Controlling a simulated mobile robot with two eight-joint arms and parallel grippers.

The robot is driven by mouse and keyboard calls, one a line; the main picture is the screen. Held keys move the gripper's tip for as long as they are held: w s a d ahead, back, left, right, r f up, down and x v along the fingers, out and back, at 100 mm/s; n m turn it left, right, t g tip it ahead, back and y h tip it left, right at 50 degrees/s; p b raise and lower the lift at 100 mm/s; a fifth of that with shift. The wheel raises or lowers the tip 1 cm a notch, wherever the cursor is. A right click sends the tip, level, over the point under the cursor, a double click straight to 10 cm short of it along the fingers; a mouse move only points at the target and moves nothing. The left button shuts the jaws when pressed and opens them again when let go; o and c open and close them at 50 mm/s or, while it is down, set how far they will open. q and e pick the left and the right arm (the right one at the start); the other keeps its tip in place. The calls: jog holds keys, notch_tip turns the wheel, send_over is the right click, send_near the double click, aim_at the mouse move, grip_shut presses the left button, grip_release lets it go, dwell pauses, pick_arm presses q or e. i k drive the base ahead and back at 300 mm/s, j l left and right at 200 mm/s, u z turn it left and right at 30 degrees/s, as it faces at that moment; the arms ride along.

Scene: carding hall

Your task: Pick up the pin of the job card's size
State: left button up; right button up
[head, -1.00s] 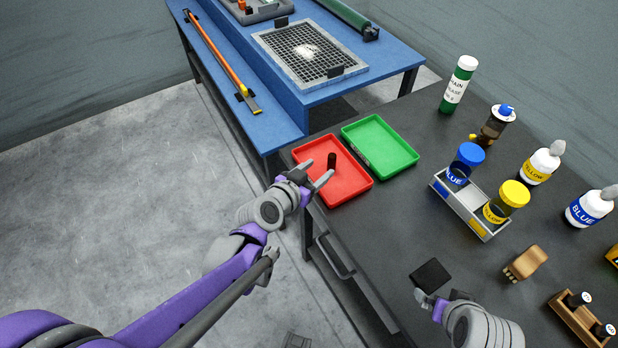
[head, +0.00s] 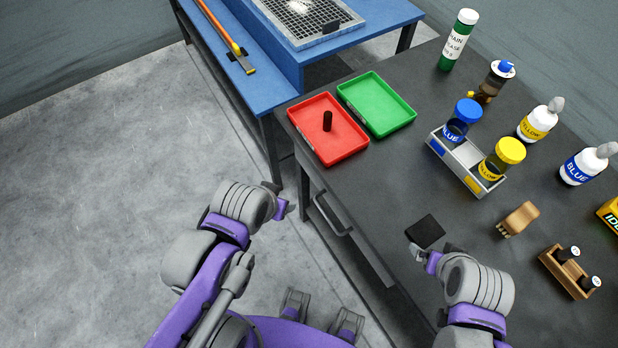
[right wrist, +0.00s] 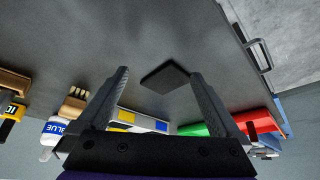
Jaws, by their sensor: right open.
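A dark cylindrical pin (head: 327,121) stands upright in the red tray (head: 342,151). Two more dark pins with white, marked tops, one (head: 574,253) behind the other (head: 590,283), sit in a wooden rack (head: 556,269) at the right; their marks are too small to read. I cannot make out a job card. My left gripper (head: 283,207) is off the bench's left edge, clear of the red tray; its fingers are mostly hidden. My right gripper (head: 432,253) is open and empty beside a black square pad (head: 425,231), also seen between its fingers (right wrist: 160,75) in the right wrist view.
A green tray (head: 377,104) adjoins the red one. A grey caddy (head: 462,168) with blue- and yellow-lidded jars, several bottles and a wooden brush (head: 518,219) stand on the dark bench. A blue table (head: 278,78) lies beyond. Bench between pad and trays is clear.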

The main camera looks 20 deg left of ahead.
aim_at(570, 252)
jog(key=k+j+z, duration=0.1)
jog(key=z, duration=1.65)
jog(key=k+u, duration=0.2)
jog(key=u, duration=0.2)
